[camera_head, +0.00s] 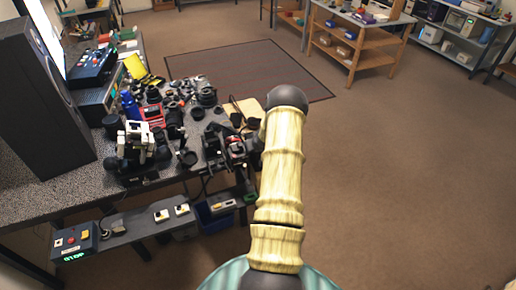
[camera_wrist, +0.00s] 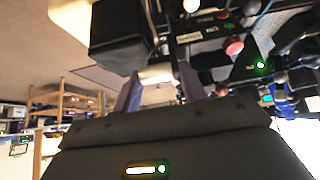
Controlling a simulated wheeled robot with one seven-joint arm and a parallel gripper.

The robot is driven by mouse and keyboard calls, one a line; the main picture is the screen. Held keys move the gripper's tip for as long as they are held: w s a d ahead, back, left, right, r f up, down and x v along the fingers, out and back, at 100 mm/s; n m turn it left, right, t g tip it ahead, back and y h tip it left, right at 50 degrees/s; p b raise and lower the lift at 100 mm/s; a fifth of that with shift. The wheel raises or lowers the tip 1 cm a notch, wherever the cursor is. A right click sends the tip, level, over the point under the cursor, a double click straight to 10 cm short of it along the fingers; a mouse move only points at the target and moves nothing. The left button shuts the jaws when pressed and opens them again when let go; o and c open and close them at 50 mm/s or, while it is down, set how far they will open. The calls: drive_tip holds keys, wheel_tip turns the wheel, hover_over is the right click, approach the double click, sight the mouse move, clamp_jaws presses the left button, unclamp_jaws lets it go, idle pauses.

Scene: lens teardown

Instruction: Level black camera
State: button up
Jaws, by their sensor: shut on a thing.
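A black boxy body, which looks like the black camera (camera_wrist: 118,32), fills the upper middle of the wrist view. It appears tilted there. My gripper (camera_wrist: 158,76) is shut, with its two grey-purple fingers against a pale metallic part at the near end of this black body. The exact contact is partly hidden. In the head view my gripper is a dark cluster (camera_head: 238,153) at the table's right edge, partly covered by my arm. The camera cannot be told clearly from the dark parts around it there.
The speckled table (camera_head: 40,192) is crowded with lenses and small parts. A tall black speaker (camera_head: 38,98) stands at its left. A lower shelf (camera_head: 150,222) holds small devices, with a blue bin (camera_head: 213,220) beside it. Open carpet lies to the right.

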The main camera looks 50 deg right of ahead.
drive_tip(key=shift+d+r, duration=0.25)
drive_tip(key=shift+d, duration=0.55)
drive_tip(key=shift+w, duration=0.15)
drive_tip(key=shift+w+a, duration=0.1)
idle(0.4)
drive_tip(key=o, duration=1.2)
drive_tip(key=shift+a+f, duration=0.15)
drive_tip(key=shift+a, duration=0.15)
